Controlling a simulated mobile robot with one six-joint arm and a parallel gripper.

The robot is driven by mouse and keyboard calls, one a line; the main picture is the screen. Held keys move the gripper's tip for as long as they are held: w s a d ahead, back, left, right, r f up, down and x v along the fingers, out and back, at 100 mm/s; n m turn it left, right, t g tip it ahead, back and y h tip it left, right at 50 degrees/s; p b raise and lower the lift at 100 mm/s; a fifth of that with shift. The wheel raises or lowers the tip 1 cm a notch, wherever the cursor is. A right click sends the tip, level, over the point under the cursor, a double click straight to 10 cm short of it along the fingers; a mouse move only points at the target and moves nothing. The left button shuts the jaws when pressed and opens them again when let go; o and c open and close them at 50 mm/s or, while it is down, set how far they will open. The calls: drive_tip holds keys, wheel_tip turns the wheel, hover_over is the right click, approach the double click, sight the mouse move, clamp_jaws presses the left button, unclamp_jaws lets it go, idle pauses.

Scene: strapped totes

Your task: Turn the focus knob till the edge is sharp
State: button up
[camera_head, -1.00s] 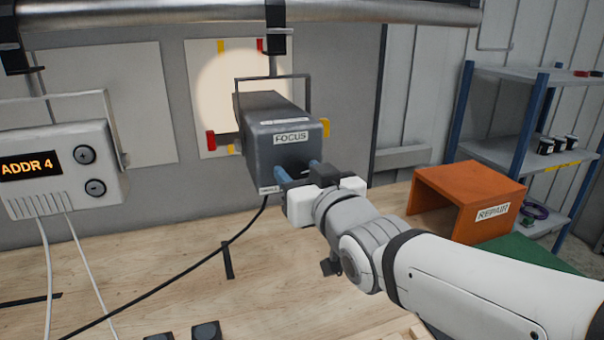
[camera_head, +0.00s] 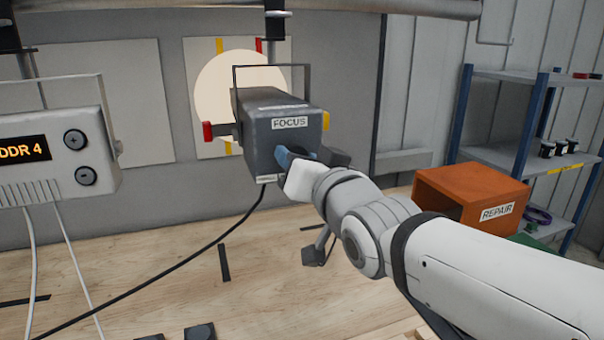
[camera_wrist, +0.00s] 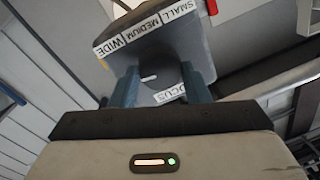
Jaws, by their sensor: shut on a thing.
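A dark grey lamp (camera_head: 275,108) labelled FOCUS hangs in a bracket from the overhead pipe. It throws a pale round light spot (camera_head: 213,85) on a white panel (camera_head: 272,55); the spot's rim looks crisp. My gripper (camera_head: 294,158) is at the lamp's near face, its blue fingers shut on the focus knob. In the wrist view, the knob (camera_wrist: 149,77), with a white mark, sits between the fingers (camera_wrist: 160,86). The head view hides the knob behind the fingers. The wrist view also shows a label strip (camera_wrist: 147,27) reading WIDE, MEDIUM, SMALL.
A grey control box (camera_head: 58,155) with a partly cut-off display hangs at left. A black cable (camera_head: 215,243) runs from the lamp across the wooden bench (camera_head: 170,275). An orange REPAIR bin (camera_head: 465,196) and a blue shelf rack (camera_head: 500,155) stand at right.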

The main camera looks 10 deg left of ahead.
drive_tip(key=o, duration=1)
drive_tip(key=shift+c, duration=0.2)
